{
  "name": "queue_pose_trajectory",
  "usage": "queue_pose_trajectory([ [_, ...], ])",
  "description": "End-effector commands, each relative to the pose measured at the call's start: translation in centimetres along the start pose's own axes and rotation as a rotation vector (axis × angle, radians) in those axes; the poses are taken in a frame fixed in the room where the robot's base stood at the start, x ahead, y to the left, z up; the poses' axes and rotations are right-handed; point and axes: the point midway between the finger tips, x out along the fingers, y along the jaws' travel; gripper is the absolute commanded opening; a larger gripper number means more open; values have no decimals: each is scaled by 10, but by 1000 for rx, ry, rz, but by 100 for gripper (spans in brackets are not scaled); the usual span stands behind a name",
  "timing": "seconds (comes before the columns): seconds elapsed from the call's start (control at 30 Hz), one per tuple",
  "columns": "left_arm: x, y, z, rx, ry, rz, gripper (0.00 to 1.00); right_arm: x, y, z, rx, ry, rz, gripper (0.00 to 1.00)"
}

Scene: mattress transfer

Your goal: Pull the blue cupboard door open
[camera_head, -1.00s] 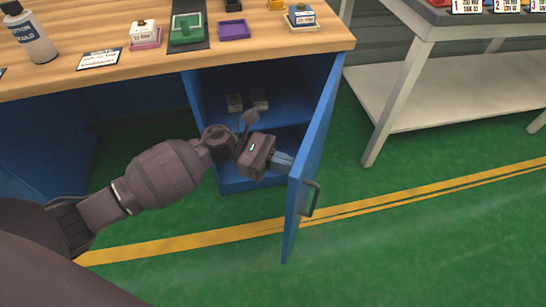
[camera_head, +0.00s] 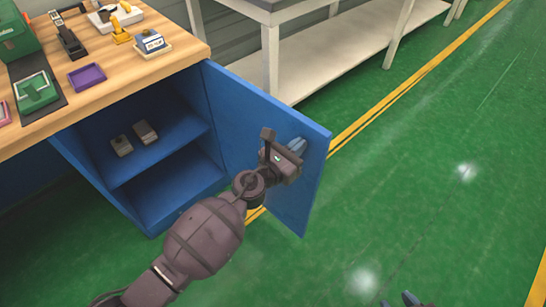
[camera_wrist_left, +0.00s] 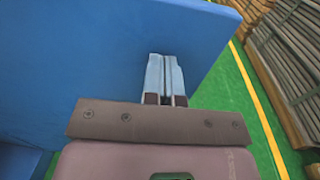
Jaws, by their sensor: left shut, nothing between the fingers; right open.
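The blue cupboard door (camera_head: 245,125) stands wide open, swung out to the right of the blue cupboard (camera_head: 165,190). Its inner face is toward me and its handle is hidden on the far side. My left gripper (camera_head: 298,146) is shut and empty at the door's inner face, near its free edge. In the left wrist view its closed fingers (camera_wrist_left: 165,75) lie in front of the blue door panel (camera_wrist_left: 90,50); I cannot tell whether they touch it. My right gripper (camera_head: 405,301) shows only as fingertips at the bottom edge, apart and empty.
Two small grey items (camera_head: 133,138) sit on the cupboard's inner shelf. The wooden worktop (camera_head: 120,95) above holds stamps, a purple tray (camera_head: 87,76) and other items. A white table (camera_head: 320,55) stands behind the door. The green floor (camera_head: 430,160) to the right is clear.

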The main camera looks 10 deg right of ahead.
Motion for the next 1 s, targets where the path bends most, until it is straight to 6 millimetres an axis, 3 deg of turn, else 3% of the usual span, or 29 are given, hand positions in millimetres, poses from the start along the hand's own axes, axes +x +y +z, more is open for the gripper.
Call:
queue_pose_trajectory([
  [0.1,20,-2,-2,-1,1,45,0,0,0,-3,-5,8,0,40],
  [0.4,56,-2,-2,-6,2,135,0,2,-2,-6,-19,22,-1,40],
  [0.7,73,0,-1,-2,1,177,0,3,-2,-11,-27,34,-2,40],
  [1.0,76,1,0,0,1,185,0,4,-2,-13,-30,38,-3,40],
])
